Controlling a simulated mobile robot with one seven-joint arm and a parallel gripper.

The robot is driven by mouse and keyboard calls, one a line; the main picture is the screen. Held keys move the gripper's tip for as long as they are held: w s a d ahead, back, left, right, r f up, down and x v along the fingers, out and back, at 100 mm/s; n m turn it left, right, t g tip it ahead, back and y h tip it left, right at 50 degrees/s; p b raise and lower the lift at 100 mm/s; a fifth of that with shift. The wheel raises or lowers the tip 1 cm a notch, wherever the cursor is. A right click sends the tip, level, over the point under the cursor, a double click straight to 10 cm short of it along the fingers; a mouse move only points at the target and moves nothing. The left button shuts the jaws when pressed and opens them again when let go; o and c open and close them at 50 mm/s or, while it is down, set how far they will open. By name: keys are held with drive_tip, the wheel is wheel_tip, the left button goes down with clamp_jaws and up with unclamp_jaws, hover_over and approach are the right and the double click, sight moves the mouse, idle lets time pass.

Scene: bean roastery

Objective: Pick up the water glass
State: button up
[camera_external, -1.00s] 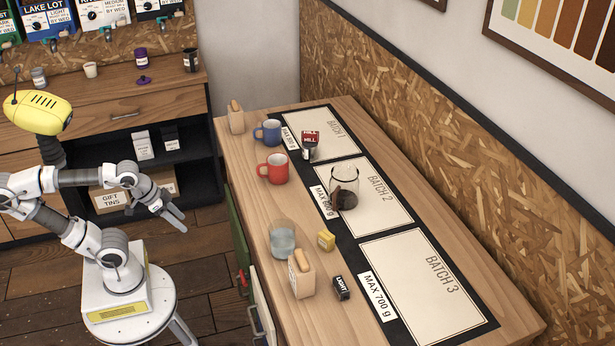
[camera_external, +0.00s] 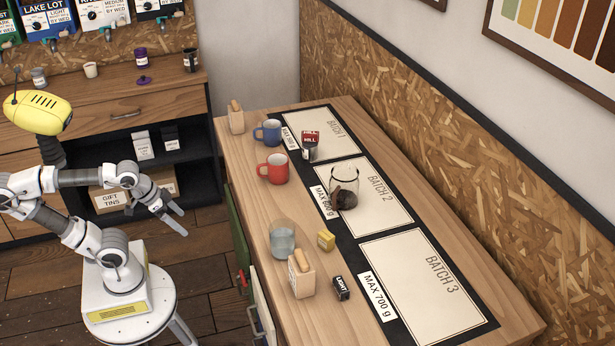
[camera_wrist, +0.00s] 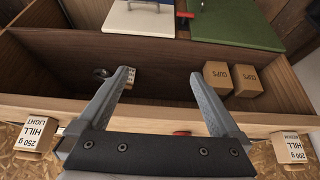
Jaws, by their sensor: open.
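The water glass (camera_external: 282,240) stands upright on the wooden counter, clear with a pale bluish lower part. It is behind a wooden holder (camera_external: 301,275) and left of a small yellow box (camera_external: 326,241). My gripper (camera_external: 179,221) is off the counter's left side, apart from the glass and below the counter top. In the wrist view my gripper (camera_wrist: 157,80) has its two fingers spread wide with nothing between them. The wrist view does not show the glass.
A red mug (camera_external: 273,169) and a blue mug (camera_external: 268,132) stand farther back. A glass jar with dark contents (camera_external: 344,188) stands on the Batch 2 mat. A black LIGHT box (camera_external: 341,288) is nearby. The wrist view shows an open wooden compartment with CUPS boxes (camera_wrist: 217,77).

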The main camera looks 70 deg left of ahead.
drive_tip(key=shift+r, duration=0.1)
wheel_tip(320, 180, up, 19)
drive_tip(key=m+g+p, duration=0.6)
drive_tip(key=m+p, duration=1.4)
drive_tip(key=p, duration=0.8)
hover_over(281, 224)
drive_tip(key=d, duration=0.3)
drive_tip(key=f, duration=0.7)
drive_tip(key=f+b, duration=0.1)
drive_tip(key=f, duration=0.2)
drive_tip(key=shift+s+a+f, duration=0.25)
drive_tip(key=shift+s+f, duration=0.05)
drive_tip(key=shift+f, duration=0.05)
drive_tip(key=shift+d+f, duration=0.2)
drive_tip(key=shift+f, duration=1.35)
drive_tip(key=shift+d+f, duration=0.2)
drive_tip(key=shift+f, duration=1.3)
